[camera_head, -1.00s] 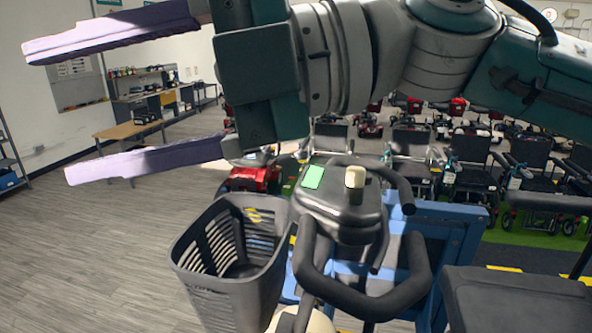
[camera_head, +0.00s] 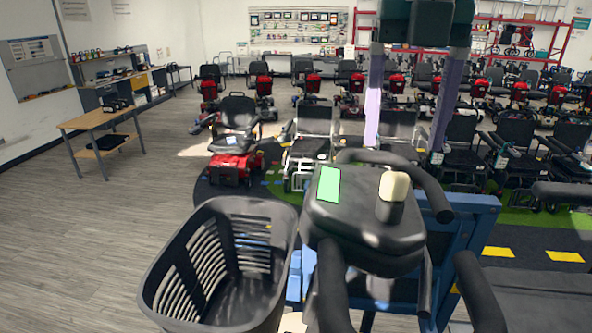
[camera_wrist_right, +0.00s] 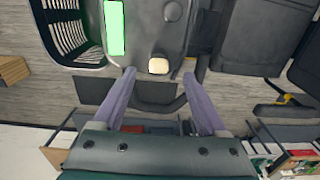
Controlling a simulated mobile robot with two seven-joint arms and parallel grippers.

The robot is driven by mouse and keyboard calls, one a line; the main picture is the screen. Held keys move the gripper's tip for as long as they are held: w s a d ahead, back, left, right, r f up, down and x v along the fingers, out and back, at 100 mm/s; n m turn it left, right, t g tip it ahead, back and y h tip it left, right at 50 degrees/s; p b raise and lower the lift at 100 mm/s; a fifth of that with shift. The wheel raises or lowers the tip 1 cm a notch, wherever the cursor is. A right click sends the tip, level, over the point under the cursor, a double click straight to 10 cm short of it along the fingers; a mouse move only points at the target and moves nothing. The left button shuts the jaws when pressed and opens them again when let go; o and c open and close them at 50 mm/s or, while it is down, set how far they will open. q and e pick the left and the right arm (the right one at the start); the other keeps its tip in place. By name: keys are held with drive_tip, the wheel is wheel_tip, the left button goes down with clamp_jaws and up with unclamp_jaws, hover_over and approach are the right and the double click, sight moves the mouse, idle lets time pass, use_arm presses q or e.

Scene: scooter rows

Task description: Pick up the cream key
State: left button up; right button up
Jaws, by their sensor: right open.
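The cream key (camera_head: 393,187) is a small rounded block standing upright on a dark base on the scooter's dark console (camera_head: 365,225), right of a green screen (camera_head: 329,184). My right gripper (camera_head: 404,147) hangs from the top with its two pale purple fingers pointing down, open and empty. It appears behind and above the key. In the right wrist view the key (camera_wrist_right: 158,66) lies between the two fingertips, near their ends, and no contact shows. My left gripper is not in view.
Black handlebars (camera_head: 405,180) curve around the console. A dark slatted basket (camera_head: 222,205) is at its left and a black seat (camera_head: 535,295) at the right. Rows of scooters stand behind. A wooden bench (camera_head: 100,118) is at the left, with open floor before it.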

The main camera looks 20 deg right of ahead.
sight(397, 173)
wheel_tip(397, 173, down, 2)
drive_tip(key=shift+s+b, duration=0.1)
drive_tip(key=shift+b, duration=0.2)
drive_tip(key=f+b, duration=0.1)
drive_tip(key=f, duration=0.2)
drive_tip(key=f+b, duration=0.1)
drive_tip(key=shift+s+a+f+b, duration=0.2)
drive_tip(key=shift+a+f+b, duration=0.05)
drive_tip(key=shift+b, duration=0.05)
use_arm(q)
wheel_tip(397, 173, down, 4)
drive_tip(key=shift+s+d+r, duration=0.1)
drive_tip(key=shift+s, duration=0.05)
use_arm(e)
drive_tip(key=shift+r, duration=0.1)
clamp_jaws()
